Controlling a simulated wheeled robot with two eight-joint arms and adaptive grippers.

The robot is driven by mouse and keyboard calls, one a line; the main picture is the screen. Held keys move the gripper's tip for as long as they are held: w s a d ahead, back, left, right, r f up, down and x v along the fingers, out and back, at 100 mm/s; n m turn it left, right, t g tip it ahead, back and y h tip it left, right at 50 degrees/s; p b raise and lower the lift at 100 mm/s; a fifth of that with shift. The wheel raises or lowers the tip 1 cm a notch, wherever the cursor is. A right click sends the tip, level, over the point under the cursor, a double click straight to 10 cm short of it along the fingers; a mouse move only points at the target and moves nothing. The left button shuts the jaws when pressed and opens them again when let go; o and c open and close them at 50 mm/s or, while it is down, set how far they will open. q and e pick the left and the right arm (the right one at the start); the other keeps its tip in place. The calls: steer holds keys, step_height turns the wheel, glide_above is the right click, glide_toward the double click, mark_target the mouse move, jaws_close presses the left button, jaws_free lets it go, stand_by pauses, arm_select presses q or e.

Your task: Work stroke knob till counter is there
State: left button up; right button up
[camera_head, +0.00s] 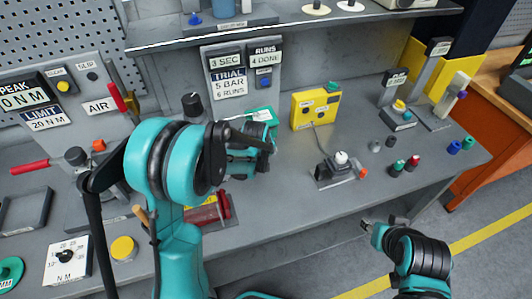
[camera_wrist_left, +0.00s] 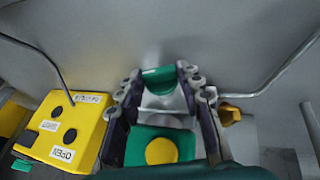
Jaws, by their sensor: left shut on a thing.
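The RUNS counter (camera_head: 265,58) on the upright panel reads 4 DONE. The trial card (camera_head: 228,86) beside it reads 5 BAR, 6 RUNS. My left gripper (camera_head: 268,140) reaches over the bench below this panel, in front of a green block (camera_head: 262,116) that it partly hides. In the left wrist view, its fingers (camera_wrist_left: 158,85) are shut on a green knob (camera_wrist_left: 158,78). A green part with a yellow disc (camera_wrist_left: 160,150) lies nearer the camera. No label shows on the knob. My right gripper (camera_head: 372,228) is in front of the bench, away from the fittings; its jaws are too small to judge.
A yellow box (camera_head: 315,106) with labelled buttons stands right of my left gripper; it also shows in the left wrist view (camera_wrist_left: 62,130). A small fixture with a white knob (camera_head: 340,158) sits on the bench. Several coloured pegs (camera_head: 412,162) stand at right. A shelf (camera_head: 290,28) overhangs behind.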

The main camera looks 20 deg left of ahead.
arm_select(q)
steer(key=shift+w+d+g+y, duration=0.15)
steer(key=shift+d+g+y, duration=0.15)
steer(key=shift+g+y, duration=0.4)
steer(key=shift+m+g+y, duration=0.3)
steer(key=shift+y, duration=0.4)
steer(key=o, duration=1.2)
steer(key=shift+c, duration=0.2)
steer(key=v, duration=1.2)
